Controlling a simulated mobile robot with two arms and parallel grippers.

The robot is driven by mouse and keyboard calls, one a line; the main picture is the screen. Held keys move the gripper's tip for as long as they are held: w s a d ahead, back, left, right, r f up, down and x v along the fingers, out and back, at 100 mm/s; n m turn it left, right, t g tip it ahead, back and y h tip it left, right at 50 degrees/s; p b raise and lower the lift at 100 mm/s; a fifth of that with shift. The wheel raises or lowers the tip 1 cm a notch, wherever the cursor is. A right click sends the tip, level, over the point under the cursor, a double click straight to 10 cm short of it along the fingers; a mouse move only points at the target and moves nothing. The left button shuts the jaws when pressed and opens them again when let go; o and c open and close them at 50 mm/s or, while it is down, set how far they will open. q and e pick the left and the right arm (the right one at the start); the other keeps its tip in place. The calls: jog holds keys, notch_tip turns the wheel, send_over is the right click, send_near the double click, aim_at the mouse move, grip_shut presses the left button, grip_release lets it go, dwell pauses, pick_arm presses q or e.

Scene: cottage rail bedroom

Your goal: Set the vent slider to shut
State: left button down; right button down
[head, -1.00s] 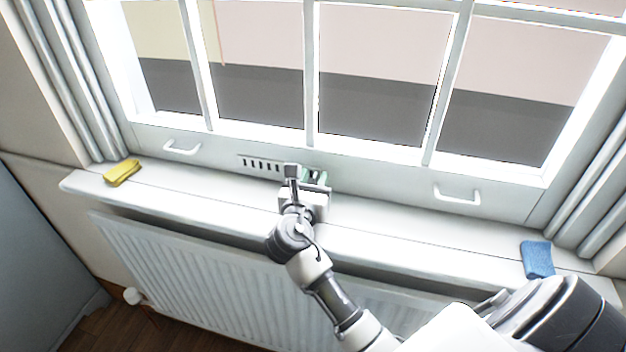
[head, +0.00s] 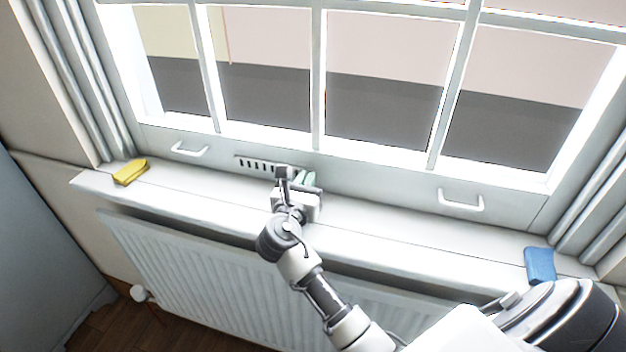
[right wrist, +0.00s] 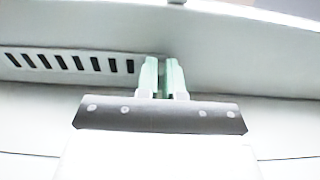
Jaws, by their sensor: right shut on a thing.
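The vent is a pale strip with a row of dark slots (head: 258,163) in the bottom rail of the window. It also shows at the left in the right wrist view (right wrist: 70,64), with its slots dark. My right gripper (head: 304,178) is at the right end of the slotted strip, just above the sill. Its pale green fingers (right wrist: 163,78) are close together and shut on the vent slider, whose small knob is mostly hidden between them. My left gripper is not in view.
The white sill (head: 375,231) runs below the vent, over a radiator (head: 190,262). A yellow sponge (head: 130,172) lies at its left end and a blue cloth-like block (head: 540,265) at its right. White sash handles (head: 190,150) (head: 460,200) stick out on either side.

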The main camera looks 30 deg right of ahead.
jog(key=c, duration=1.2)
grip_release()
jog(key=shift+w+a, duration=0.15)
jog(key=shift+w, duration=0.05)
jog(key=shift+c, duration=0.2)
jog(key=shift+s, duration=0.1)
jog(key=v, duration=1)
jog(key=shift+s+a+b, duration=0.25)
jog(key=shift+s+b, duration=0.05)
jog(key=shift+b, duration=0.05)
jog(key=shift+a, duration=0.1)
